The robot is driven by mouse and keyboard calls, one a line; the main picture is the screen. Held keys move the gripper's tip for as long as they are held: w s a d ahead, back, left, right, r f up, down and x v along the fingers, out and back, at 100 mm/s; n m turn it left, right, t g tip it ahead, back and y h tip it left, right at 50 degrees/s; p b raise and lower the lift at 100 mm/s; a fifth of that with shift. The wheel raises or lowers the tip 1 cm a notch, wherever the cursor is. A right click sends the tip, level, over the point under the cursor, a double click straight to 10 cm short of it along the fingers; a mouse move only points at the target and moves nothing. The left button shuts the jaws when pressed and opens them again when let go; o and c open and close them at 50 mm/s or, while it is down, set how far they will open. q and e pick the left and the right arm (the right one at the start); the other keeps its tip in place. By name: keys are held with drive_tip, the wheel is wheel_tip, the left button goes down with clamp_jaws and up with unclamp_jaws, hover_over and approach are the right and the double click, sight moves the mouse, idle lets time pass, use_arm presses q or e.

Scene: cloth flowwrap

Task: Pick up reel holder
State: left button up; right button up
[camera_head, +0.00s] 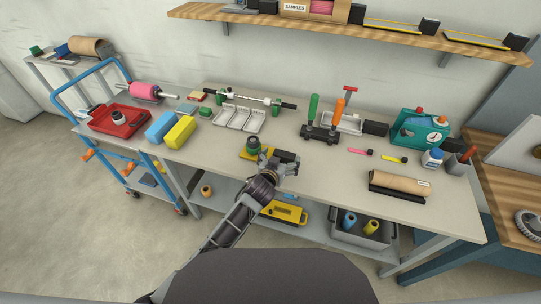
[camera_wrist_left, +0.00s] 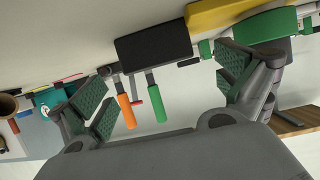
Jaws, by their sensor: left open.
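What looks like the reel holder is a yellow base (camera_head: 246,154) with a round green part (camera_head: 253,143) on top and a black block (camera_head: 287,156) at its right side; I cannot be sure of its name. It lies near the front edge of the workbench. My left gripper (camera_head: 280,166) is over the front edge, close to the black block and partly covering the base. In the left wrist view my open, empty fingers (camera_wrist_left: 165,88) stand apart, with the black block (camera_wrist_left: 152,48) beyond and between them. The yellow base (camera_wrist_left: 222,12) shows at the upper right. My right gripper is out of view.
A stand with green and orange handles (camera_head: 325,122) is behind and to the right. Blue and yellow blocks (camera_head: 180,131) and a white tray (camera_head: 238,119) lie to the left. A brown roll (camera_head: 400,182) lies at the right. The bench (camera_head: 335,180) is bare in between.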

sight(284, 154)
use_arm(q)
drive_tip(key=shift+w+d+f, duration=0.2)
drive_tip(key=shift+w+d, duration=0.05)
drive_tip(key=shift+w, duration=0.35)
drive_tip(key=shift+w+d+f, duration=0.25)
drive_tip(key=shift+w+f, duration=0.05)
drive_tip(key=shift+w, duration=0.25)
drive_tip(key=shift+x, duration=0.8)
drive_tip(key=shift+w, duration=0.1)
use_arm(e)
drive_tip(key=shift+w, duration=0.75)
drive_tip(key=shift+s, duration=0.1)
